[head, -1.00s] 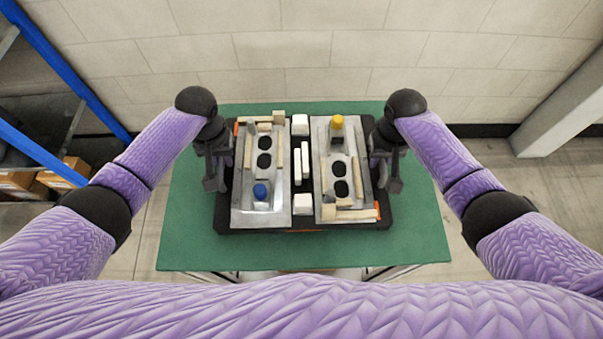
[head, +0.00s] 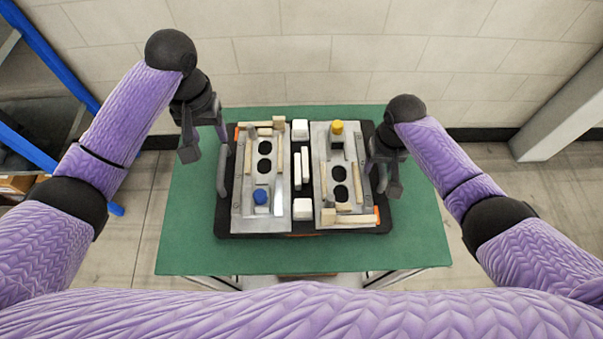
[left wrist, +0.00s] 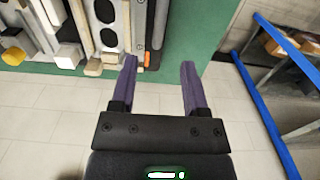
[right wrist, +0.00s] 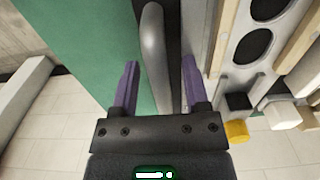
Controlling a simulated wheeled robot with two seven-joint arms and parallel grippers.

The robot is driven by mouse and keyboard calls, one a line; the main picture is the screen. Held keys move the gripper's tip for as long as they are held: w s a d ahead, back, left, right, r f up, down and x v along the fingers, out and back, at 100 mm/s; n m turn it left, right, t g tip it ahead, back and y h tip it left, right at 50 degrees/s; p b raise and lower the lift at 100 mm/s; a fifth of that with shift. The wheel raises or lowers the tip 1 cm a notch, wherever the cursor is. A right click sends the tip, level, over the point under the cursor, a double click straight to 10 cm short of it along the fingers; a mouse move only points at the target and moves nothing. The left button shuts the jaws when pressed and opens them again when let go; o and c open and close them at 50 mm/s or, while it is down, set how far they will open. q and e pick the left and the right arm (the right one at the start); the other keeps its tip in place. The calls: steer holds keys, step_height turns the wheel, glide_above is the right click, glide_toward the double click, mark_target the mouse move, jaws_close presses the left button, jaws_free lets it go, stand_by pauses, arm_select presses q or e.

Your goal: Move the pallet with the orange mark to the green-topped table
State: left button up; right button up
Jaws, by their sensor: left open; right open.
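The black pallet (head: 304,225) lies flat on the green-topped table (head: 190,245). Orange marks show at its corners and front edge. It bears two grey fixture plates, the left with a blue knob (head: 261,196), the right with a yellow knob (head: 337,127). My left gripper (head: 190,152) is open and empty, up and left of the pallet, clear of its left handle (head: 222,170). In the left wrist view its fingers (left wrist: 157,88) point past the table edge. My right gripper (head: 388,185) is open; in the right wrist view the grey right handle (right wrist: 154,50) runs between its fingers (right wrist: 160,88).
A blue-framed shelf (head: 50,150) with cardboard boxes stands at the left. A block wall (head: 350,50) is behind the table. A pale beam (head: 565,110) stands at the right. Green table top is bare left, right and in front of the pallet.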

arm_select(q)
steer(key=shift+r, duration=0.55)
arm_select(e)
step_height(320, 180, up, 12)
